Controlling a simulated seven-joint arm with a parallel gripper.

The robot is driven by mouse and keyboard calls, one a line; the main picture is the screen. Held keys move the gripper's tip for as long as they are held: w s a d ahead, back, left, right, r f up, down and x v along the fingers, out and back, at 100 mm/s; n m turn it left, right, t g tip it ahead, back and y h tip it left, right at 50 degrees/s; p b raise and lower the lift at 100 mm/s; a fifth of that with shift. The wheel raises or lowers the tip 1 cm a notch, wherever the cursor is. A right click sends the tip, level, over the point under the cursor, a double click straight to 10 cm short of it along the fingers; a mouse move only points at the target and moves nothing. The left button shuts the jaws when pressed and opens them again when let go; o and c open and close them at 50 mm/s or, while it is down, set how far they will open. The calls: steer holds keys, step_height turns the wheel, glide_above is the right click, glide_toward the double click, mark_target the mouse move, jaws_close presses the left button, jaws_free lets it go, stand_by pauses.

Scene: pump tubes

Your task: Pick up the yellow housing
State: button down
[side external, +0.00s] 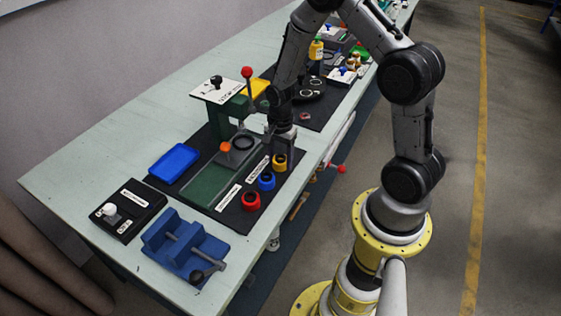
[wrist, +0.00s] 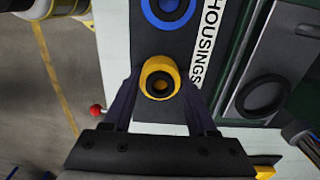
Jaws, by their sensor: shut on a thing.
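The yellow housing (side external: 280,162) is a short ring-shaped part with a dark bore. It stands in the row of housings on the black mat, nearest my arm. In the wrist view the yellow housing (wrist: 160,79) sits between the two dark fingers of my gripper (wrist: 160,90), which are shut on it from both sides. In the side view my gripper (side external: 281,146) is directly over the housing, and its fingertips are hard to make out. I cannot tell whether the housing is lifted off the mat.
A blue housing (side external: 266,181) and a red housing (side external: 250,201) stand in line beside it. A green press with a red-knobbed lever (side external: 247,73) stands close behind my gripper. A blue tray (side external: 174,162) and a blue vise (side external: 184,245) lie further left. Bare table shows at the far left.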

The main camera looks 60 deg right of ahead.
mark_target(280, 156)
steer(key=shift+r, duration=0.5)
step_height(280, 156, up, 2)
steer(key=shift+w+r, duration=0.1)
steer(key=shift+r, duration=0.1)
steer(key=s+a+r, duration=0.4)
steer(key=s+r, duration=0.5)
steer(key=s, duration=0.4)
steer(key=shift+s+a+r, duration=0.2)
steer(key=shift+s+r, duration=0.05)
steer(key=shift+r, duration=0.1)
